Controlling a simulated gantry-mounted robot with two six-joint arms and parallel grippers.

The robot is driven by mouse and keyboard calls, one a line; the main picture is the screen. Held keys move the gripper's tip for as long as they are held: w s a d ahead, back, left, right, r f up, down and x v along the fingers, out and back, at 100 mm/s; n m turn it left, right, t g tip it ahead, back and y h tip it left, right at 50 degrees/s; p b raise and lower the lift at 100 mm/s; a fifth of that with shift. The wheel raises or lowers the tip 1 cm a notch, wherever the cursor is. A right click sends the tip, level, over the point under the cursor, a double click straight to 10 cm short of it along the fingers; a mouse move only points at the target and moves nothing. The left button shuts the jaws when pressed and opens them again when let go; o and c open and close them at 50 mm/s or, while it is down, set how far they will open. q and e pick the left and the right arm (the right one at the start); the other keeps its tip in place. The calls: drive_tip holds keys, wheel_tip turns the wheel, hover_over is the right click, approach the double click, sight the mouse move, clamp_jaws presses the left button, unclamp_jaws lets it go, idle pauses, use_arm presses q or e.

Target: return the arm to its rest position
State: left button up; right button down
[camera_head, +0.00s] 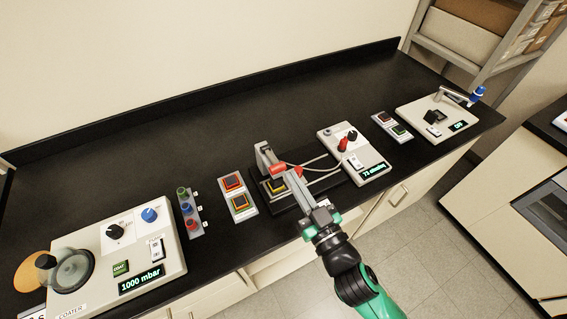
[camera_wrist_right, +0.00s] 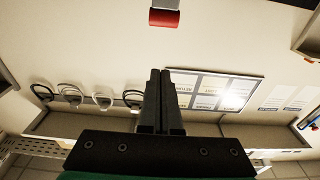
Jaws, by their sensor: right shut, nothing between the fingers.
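My right arm comes in from the lower right in the head view. Its gripper (camera_head: 307,200) is at the front edge of the black bench, close to the stylus profiler (camera_head: 265,155) with its grey column and red-tipped arm. In the right wrist view the gripper (camera_wrist_right: 160,75) shows two dark fingers pressed together with nothing between them. A red part with a grey stem (camera_wrist_right: 164,18) shows above the fingertips in that view. Whether the gripper touches the profiler cannot be told. My left gripper is not in view.
Left of the profiler are a sample tray (camera_head: 240,212), a small holder with coloured knobs (camera_head: 190,222) and the coater (camera_head: 85,240). Right of it are a controller box (camera_head: 372,168), another sample tray (camera_head: 392,119) and a device with a lever (camera_head: 420,125). The bench's back is clear.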

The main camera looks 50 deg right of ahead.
drive_tip(key=shift+v, duration=1)
drive_tip(key=shift+r, duration=0.1)
